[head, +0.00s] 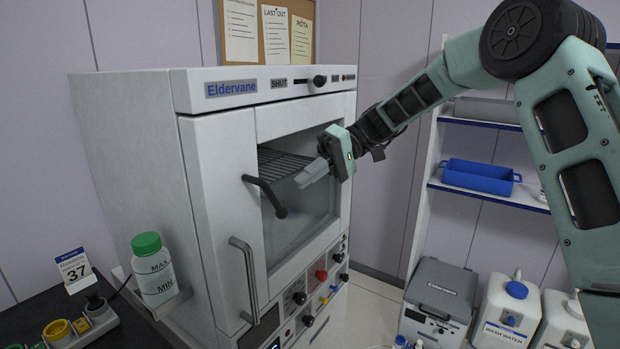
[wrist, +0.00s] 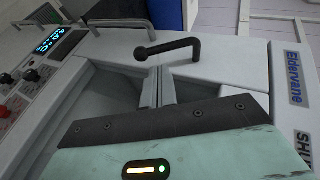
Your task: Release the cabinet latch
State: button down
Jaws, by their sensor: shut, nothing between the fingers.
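The white Eldervane cabinet (head: 218,160) stands at the middle left of the head view. Its latch is a dark lever handle (head: 264,190) with a bent grip, on the door frame left of the window. The lever also shows in the wrist view (wrist: 178,47), beyond my fingers and apart from them. My gripper (head: 305,177) is shut and empty, in front of the window, to the right of the lever. In the wrist view its closed fingers (wrist: 158,92) point toward the cabinet front. A long vertical door handle (head: 245,278) sits lower on the door.
A slider (head: 319,80) on the top panel stands beside the word SHUT. Knobs and buttons (head: 321,275) line the lower panel. A green-capped bottle (head: 153,268) sits at the cabinet's left side. A shelf with a blue tray (head: 480,178), a grey case (head: 440,292) and white jugs (head: 508,308) stand right.

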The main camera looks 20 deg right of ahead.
jog(key=b+v, duration=0.2)
jog(key=v, duration=0.7)
jog(key=shift+r+b, duration=0.2)
jog(key=shift+b, duration=0.1)
jog(key=shift+s, duration=0.1)
jog(key=s+a+f+g+h, duration=0.1)
jog(key=s+a+f+h, duration=0.25)
jog(key=s+a, duration=0.3)
jog(key=s+a+f+h, duration=0.2)
jog(key=s+a+f, duration=0.2)
jog(key=s+a, duration=0.3)
jog(key=s+f+n+t+h, duration=0.1)
jog(key=s+f, duration=0.4)
jog(key=s, duration=0.5)
jog(key=s+f+n+t+h, duration=0.2)
jog(key=s+f+h, duration=0.3)
jog(key=s, duration=0.6)
jog(key=shift+s+a+f+t, duration=0.3)
jog(key=shift+f+t, duration=0.15)
jog(key=shift+t, duration=0.05)
jog(key=shift+h, duration=0.25)
